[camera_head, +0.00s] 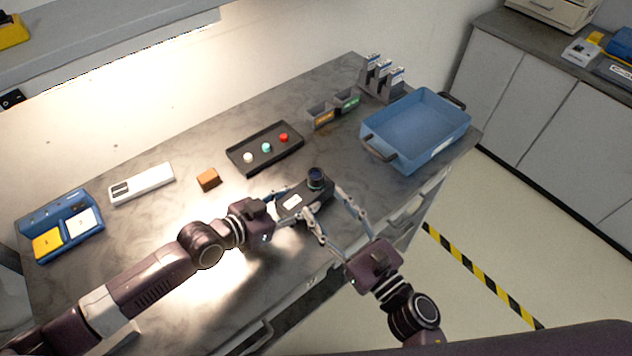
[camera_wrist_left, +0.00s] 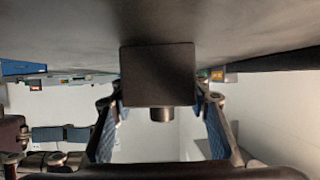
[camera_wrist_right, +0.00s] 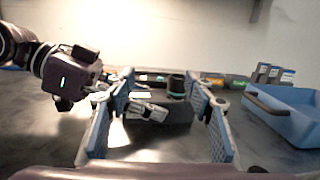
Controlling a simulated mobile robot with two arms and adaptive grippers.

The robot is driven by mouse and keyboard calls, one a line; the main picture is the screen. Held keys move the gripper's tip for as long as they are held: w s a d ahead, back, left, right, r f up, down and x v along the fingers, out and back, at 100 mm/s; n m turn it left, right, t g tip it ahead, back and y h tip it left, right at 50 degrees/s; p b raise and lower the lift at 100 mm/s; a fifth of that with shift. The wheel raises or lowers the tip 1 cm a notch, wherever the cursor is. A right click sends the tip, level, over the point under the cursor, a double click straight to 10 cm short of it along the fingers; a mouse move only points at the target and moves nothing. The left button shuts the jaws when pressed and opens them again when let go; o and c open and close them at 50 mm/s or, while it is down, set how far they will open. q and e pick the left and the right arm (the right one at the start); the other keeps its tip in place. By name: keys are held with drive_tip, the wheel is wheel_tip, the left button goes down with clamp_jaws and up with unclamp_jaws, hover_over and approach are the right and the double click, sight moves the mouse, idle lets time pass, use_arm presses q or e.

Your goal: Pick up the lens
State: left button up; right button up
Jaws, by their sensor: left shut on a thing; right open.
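The lens (camera_head: 316,177) is a short dark cylinder with a bluish-green ring. It stands upright at the far end of a black box-shaped body (camera_head: 318,194) with a white label. My left gripper (camera_head: 297,205) is shut on this body; the left wrist view shows the body (camera_wrist_left: 158,76) between the fingers, with a short cylinder (camera_wrist_left: 162,114) sticking out. My right gripper (camera_head: 326,203) is open and empty, with its fingers pointing at the body from the front. In the right wrist view the lens (camera_wrist_right: 176,86) appears between the spread fingers, beyond their tips.
A blue bin (camera_head: 408,158) stands at the right end of the table. An orange block (camera_head: 208,179) lies left of the body.

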sight(320, 180)
drive_tip(key=shift+m+h, duration=0.8)
drive_tip(key=shift+h, duration=0.1)
drive_tip(key=d+f, duration=0.1)
drive_tip(key=s+d+f, duration=0.1)
drive_tip(key=d, duration=0.1)
drive_tip(key=shift+s+d+f, duration=0.15)
drive_tip(key=shift+s+f, duration=0.05)
drive_tip(key=shift+d+f, duration=0.15)
drive_tip(key=shift+d, duration=0.05)
drive_tip(key=x, duration=0.6)
drive_tip(key=shift+d, duration=0.15)
drive_tip(key=x, duration=0.4)
drive_tip(key=shift+w+r, duration=0.2)
drive_tip(key=shift+w, duration=0.1)
drive_tip(key=shift+w+a, duration=0.4)
drive_tip(key=shift+w, duration=0.15)
drive_tip(key=shift+c, duration=0.6)
clamp_jaws()
